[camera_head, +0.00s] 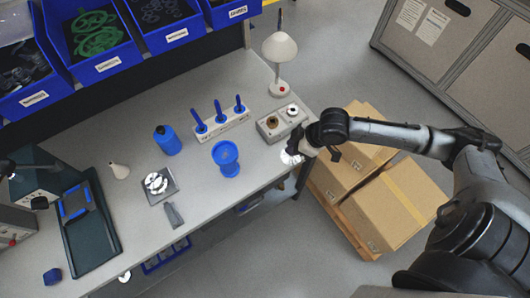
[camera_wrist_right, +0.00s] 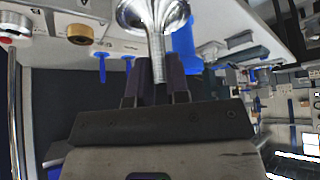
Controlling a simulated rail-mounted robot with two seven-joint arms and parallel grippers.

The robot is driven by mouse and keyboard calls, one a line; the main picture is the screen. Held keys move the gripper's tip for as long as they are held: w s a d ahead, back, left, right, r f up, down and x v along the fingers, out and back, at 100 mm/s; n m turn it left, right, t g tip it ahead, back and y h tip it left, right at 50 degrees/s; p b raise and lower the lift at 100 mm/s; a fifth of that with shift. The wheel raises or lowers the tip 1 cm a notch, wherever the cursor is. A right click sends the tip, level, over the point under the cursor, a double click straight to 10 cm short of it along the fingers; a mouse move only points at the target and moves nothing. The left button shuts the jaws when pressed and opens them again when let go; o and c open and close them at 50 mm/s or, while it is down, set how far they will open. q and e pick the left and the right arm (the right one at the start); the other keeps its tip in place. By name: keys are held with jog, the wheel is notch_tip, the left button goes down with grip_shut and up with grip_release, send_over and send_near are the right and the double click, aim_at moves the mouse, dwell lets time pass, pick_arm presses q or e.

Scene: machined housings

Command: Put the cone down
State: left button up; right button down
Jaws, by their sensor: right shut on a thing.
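The cone (camera_wrist_right: 155,15) is a shiny silver metal piece with a threaded shank. My right gripper (camera_wrist_right: 160,78) is shut on the shank, and the wide metal end sticks out beyond the fingertips. The top of the cone is cut off by the picture edge in the wrist view. In the head view my right gripper (camera_head: 307,149) is at the right edge of the workbench (camera_head: 225,205). The cone (camera_head: 290,158) shows there as a small bright patch by the fingers, partly hidden. I cannot tell its height above the bench. My left gripper is not in view.
A grey box with two round fittings (camera_head: 268,128), a rack of blue-handled tools (camera_head: 222,125) and a blue cup (camera_head: 227,158) stand close by. A lamp (camera_head: 280,50) is behind. Cardboard boxes (camera_head: 385,205) stand right of the bench. The front bench is fairly clear.

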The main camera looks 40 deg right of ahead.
jog(key=shift+w+a+f+b, duration=0.15)
jog(key=shift+w+a+f, duration=0.2)
jog(key=shift+w+f, duration=1.4)
jog(key=shift+w+a+f+b, duration=0.1)
jog(key=shift+w+a+f, duration=0.25)
jog(key=shift+w+f, duration=1.45)
jog(key=shift+w+a+f+b, duration=0.15)
jog(key=shift+w+a+f, duration=0.2)
jog(key=shift+w+f, duration=1.4)
jog(key=shift+f, duration=0.15)
jog(key=c, duration=1.1)
grip_release()
